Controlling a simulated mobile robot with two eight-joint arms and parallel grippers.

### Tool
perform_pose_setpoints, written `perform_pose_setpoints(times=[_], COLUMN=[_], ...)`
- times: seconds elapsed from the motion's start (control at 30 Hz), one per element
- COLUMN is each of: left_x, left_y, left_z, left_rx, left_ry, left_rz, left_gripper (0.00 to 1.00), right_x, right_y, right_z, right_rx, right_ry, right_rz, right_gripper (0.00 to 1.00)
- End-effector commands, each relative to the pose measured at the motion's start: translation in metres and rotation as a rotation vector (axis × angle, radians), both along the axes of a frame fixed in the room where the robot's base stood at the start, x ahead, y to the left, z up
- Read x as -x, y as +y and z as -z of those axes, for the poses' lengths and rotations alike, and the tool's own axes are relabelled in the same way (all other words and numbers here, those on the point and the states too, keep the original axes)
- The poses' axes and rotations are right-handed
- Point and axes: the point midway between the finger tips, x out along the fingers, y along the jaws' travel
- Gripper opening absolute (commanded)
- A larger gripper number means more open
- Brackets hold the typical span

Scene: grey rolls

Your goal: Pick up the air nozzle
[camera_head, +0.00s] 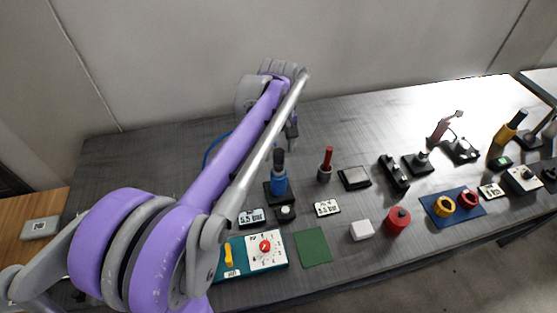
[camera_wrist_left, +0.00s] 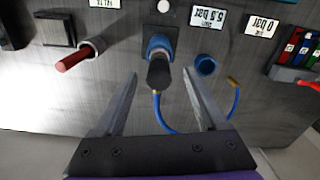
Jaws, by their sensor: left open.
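A tool with a blue body and a black top, which I take for the air nozzle (camera_head: 279,183), stands upright in a black base on the grey table. In the left wrist view the air nozzle (camera_wrist_left: 158,73) points toward the camera, between the fingertips in the picture. A thin blue hose (camera_wrist_left: 237,103) with a brass end curves beside it; whether it joins the tool is unclear. My left gripper (camera_head: 292,126) is open and empty, behind and above the tool. In the left wrist view my left gripper (camera_wrist_left: 160,76) shows both fingers apart. My right gripper is not in view.
A red-handled tool (camera_head: 326,163) in a grey holder stands close to the right. A blue cup (camera_wrist_left: 205,66) is close on the other side. Pressure labels, a green mat (camera_head: 313,247) and a knob panel (camera_head: 266,251) lie in front. The table's back strip is mostly clear.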

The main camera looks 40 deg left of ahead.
Motion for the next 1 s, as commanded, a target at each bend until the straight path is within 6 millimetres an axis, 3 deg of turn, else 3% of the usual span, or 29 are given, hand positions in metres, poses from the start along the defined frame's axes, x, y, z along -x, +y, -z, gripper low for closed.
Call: perform_pose_setpoints(times=[0.3,0.63,1.0], left_x=[-0.003,-0.003,-0.003], left_y=[0.003,0.003,0.003], left_z=[0.043,0.050,0.050], left_rx=[0.000,0.000,0.000], left_ry=[0.000,-0.001,-0.001], left_rz=[0.001,0.002,0.002], left_gripper=[0.74,0.74,0.08], right_x=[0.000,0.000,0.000], right_y=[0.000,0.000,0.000], right_z=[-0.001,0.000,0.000], right_rx=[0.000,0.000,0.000], right_ry=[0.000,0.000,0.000], right_rz=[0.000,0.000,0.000], right_gripper=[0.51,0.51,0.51])
